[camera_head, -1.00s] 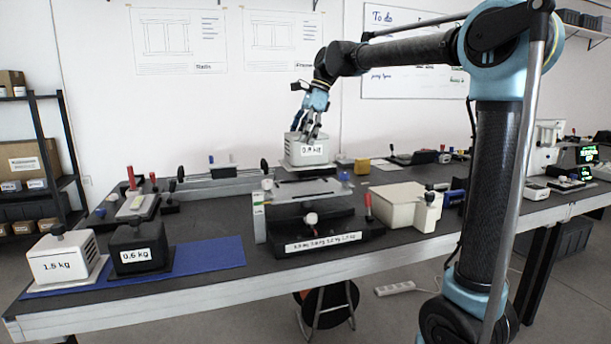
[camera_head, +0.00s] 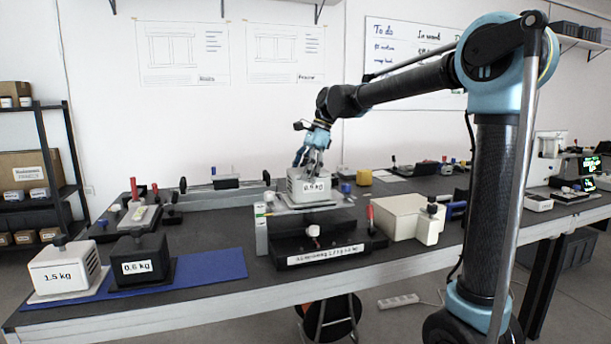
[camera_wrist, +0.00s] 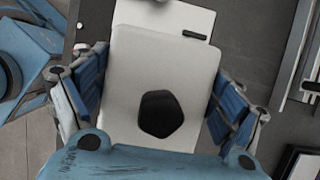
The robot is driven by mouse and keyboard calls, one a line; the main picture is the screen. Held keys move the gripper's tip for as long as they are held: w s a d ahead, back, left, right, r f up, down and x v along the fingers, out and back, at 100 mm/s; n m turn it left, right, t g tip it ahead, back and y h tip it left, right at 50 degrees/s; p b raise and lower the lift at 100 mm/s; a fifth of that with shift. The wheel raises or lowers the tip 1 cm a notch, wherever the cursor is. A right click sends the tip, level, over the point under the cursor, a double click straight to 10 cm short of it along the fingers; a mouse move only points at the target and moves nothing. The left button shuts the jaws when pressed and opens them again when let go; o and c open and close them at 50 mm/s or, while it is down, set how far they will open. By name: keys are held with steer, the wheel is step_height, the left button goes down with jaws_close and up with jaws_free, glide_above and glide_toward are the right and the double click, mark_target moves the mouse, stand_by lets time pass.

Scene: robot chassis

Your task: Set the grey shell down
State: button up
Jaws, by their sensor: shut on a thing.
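The grey shell (camera_head: 309,190) is a light grey box with a weight label on its front, upright in the head view. My gripper (camera_head: 311,165) is above it and shut on it from the top. In the wrist view the shell's pale top (camera_wrist: 160,65) and black knob (camera_wrist: 161,114) lie between the blue finger pads. Below the shell is the grey plate (camera_head: 288,211) of a black fixture (camera_head: 318,235) with a label strip on its front. The shell's bottom is at or very close to this plate; I cannot tell whether it bears on it.
A white 1.5 kg box (camera_head: 62,272) and a black 0.6 kg box (camera_head: 138,262) stand on the blue mat (camera_head: 215,268) at the left. A cream box (camera_head: 392,218) and a red-handled part (camera_head: 371,218) are close to the fixture's right.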

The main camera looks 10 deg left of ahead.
steer(key=o, duration=1.7)
steer(key=v, duration=1.2)
steer(key=s+d+f+n+t, duration=0.1)
steer(key=s+d+f+n, duration=0.2)
steer(key=d, duration=0.4)
steer(key=s+d+f+t+h, duration=0.1)
steer(key=s+d+f, duration=0.2)
steer(key=d+f, duration=0.35)
steer(key=s+d+f+n+t, duration=0.1)
steer(key=s+d+f+n, duration=0.15)
steer(key=d, duration=0.65)
steer(key=s+d+f+n+h, duration=0.1)
steer(key=s+d+f+n, duration=0.1)
steer(key=s+d+f, duration=0.3)
steer(key=s+d+f+n+t+h, duration=0.1)
steer(key=s+d+f, duration=0.4)
steer(key=f, duration=0.6)
steer(key=s+d+f+n+h, duration=0.1)
steer(key=s+d+f+n, duration=0.2)
steer(key=s+d+f, duration=0.2)
steer(key=shift+s+d+f+t, duration=0.2)
steer(key=shift+s+f, duration=0.15)
steer(key=shift+f, duration=0.4)
steer(key=shift+s+d+f+t, duration=0.1)
steer(key=shift+s+d+f, duration=0.15)
steer(key=shift+f, duration=0.5)
